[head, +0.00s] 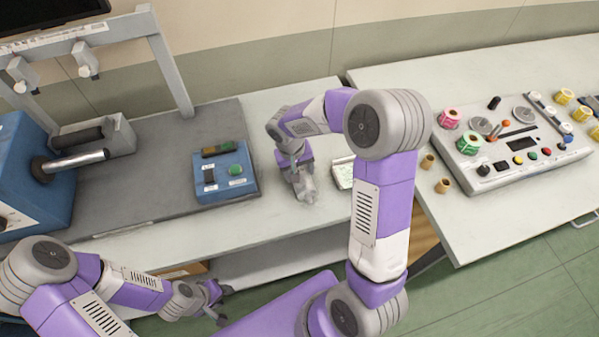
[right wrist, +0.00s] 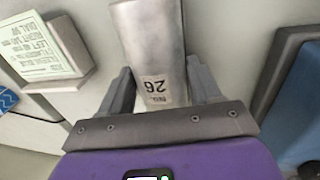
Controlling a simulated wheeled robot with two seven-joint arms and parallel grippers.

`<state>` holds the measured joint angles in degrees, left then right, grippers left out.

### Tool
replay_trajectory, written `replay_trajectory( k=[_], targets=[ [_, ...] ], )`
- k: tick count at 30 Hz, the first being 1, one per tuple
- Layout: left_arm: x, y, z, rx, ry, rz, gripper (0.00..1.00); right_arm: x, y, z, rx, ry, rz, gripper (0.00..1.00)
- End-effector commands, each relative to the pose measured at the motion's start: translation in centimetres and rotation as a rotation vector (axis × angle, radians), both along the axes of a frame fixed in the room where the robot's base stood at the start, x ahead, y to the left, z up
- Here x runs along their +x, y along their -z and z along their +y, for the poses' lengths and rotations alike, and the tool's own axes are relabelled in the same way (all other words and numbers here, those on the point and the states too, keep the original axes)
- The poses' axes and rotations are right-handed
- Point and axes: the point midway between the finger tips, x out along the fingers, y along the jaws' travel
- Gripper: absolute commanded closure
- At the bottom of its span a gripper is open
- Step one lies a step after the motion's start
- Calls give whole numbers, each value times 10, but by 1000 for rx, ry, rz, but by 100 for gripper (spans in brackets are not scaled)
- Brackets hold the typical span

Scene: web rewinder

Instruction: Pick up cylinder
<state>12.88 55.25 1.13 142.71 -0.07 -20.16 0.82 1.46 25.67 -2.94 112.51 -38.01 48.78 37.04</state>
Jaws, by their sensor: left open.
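A grey metal cylinder (right wrist: 150,45) with a small printed label stands out in the right wrist view. It lies between the two fingers of my right gripper (right wrist: 162,90). The fingers flank it closely; I cannot tell whether both touch it. In the head view my right gripper (head: 303,185) is low over the light table, and the cylinder cannot be made out clearly from the gripper there. My left gripper (head: 218,298) is open and empty at the lower left, in front of the table's front edge, well away from the cylinder.
A blue control box (head: 224,175) sits on the grey machine base to the left. A small card stand (head: 343,173) is just right of my right gripper. A second table (head: 490,220) on the right carries a control panel (head: 512,140) and small rolls.

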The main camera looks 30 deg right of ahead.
Motion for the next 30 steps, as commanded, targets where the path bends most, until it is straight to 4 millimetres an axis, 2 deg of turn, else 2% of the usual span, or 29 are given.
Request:
replay_trajectory(
  k=[1, 12, 20, 23, 30],
  targets=[
    [0, 0, 0, 0, 0, 0, 57, 0, 0, 0, 0, 0, 0, 45],
    [0, 0, 0, 0, 0, 0, 57, 1, -1, 0, -1, 0, -3, 100],
    [0, -1, 0, 0, 0, 0, 57, 1, -5, 0, -1, 1, -3, 100],
    [0, -5, 0, 0, 0, 0, 57, 2, -16, 0, 0, 1, -6, 100],
    [0, -20, 0, 0, 0, 0, 57, 1, -63, 0, 1, 0, -6, 100]
  ],
)
